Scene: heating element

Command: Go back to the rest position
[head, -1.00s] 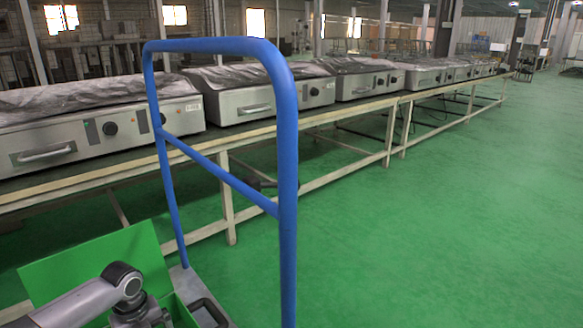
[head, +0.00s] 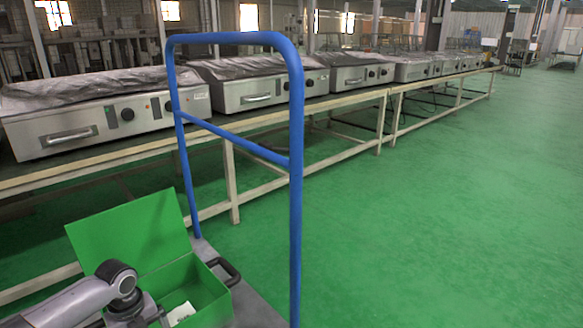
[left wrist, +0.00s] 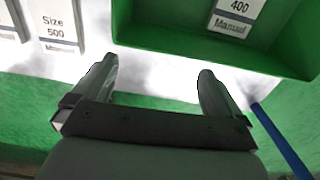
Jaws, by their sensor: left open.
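An open green box (head: 207,290) with its lid (head: 135,232) raised stands on the trolley at the bottom left of the head view. A white item (head: 181,313) lies inside it. My left arm comes in at the bottom left, in front of the box. In the left wrist view my left gripper (left wrist: 156,78) is open, with nothing between its fingers. A green tray (left wrist: 190,48) there holds a card marked 400 Manual (left wrist: 238,14). White cards, one marked Size 500 (left wrist: 57,26), lie at the left. My right gripper is not in view.
The trolley's blue handle (head: 296,190) rises close in front. A long bench (head: 150,153) carries a row of steel appliances (head: 90,125) from the left to the far right. Green floor (head: 430,230) is clear on the right.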

